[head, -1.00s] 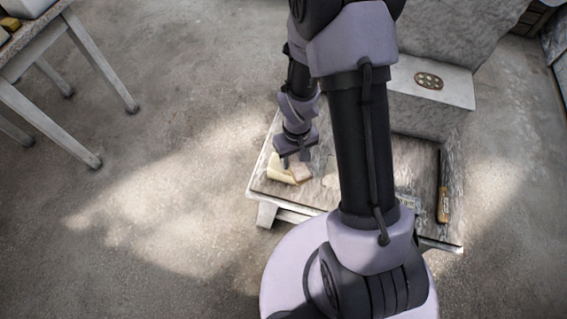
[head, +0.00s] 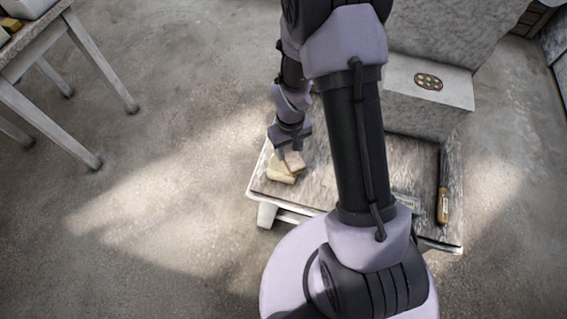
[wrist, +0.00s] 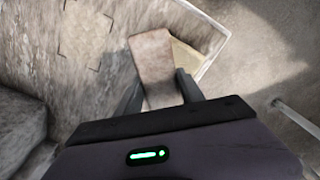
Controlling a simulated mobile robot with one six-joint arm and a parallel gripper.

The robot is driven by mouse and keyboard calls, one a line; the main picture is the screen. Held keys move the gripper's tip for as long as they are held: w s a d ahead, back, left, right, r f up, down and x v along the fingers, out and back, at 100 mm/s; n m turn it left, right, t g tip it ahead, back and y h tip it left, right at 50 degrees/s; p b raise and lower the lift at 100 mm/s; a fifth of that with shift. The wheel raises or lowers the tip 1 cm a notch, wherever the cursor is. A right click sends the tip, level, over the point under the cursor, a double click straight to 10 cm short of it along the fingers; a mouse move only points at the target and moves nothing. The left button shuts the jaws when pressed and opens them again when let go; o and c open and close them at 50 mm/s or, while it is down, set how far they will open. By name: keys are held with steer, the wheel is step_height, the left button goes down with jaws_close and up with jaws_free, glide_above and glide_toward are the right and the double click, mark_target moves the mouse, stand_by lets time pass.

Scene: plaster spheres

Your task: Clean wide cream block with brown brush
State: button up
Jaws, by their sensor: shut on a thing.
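The wide cream block (head: 280,176) lies on the worn low table near its left edge. In the wrist view a part of it (wrist: 187,62) shows beyond the brush, and the rest is hidden. My gripper (head: 286,152) is shut on the brown brush (head: 295,162), a pale tan-brown block shape. In the wrist view the brush (wrist: 155,62) stands out between the two dark fingers (wrist: 160,92). The brush overlaps the cream block in both views. I cannot tell whether they touch.
The low table (head: 320,190) holds a brown-handled tool (head: 443,205) on its right side. A pale stone block (head: 430,105) with a round holed disc (head: 429,81) stands behind. Another table (head: 40,45) is at the far left. Open floor lies between the tables.

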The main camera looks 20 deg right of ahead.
mark_target(296, 162)
steer(key=shift+s+d, duration=0.2)
steer(key=shift+s, duration=2.1)
steer(key=shift+w+a+r+p, duration=0.1)
steer(key=shift+w+r+p, duration=0.15)
steer(key=shift+w+r, duration=0.25)
steer(key=shift+w+r+p, duration=0.25)
steer(key=shift+w+r, duration=0.05)
steer(key=shift+w, duration=0.4)
steer(key=shift+f, duration=0.1)
steer(key=shift+a, duration=0.1)
steer(key=shift+s+a, duration=0.1)
steer(key=shift+a, duration=0.2)
steer(key=shift+s+a+f+b, duration=0.15)
steer(key=shift+a+b, duration=0.35)
steer(key=shift+a, duration=0.75)
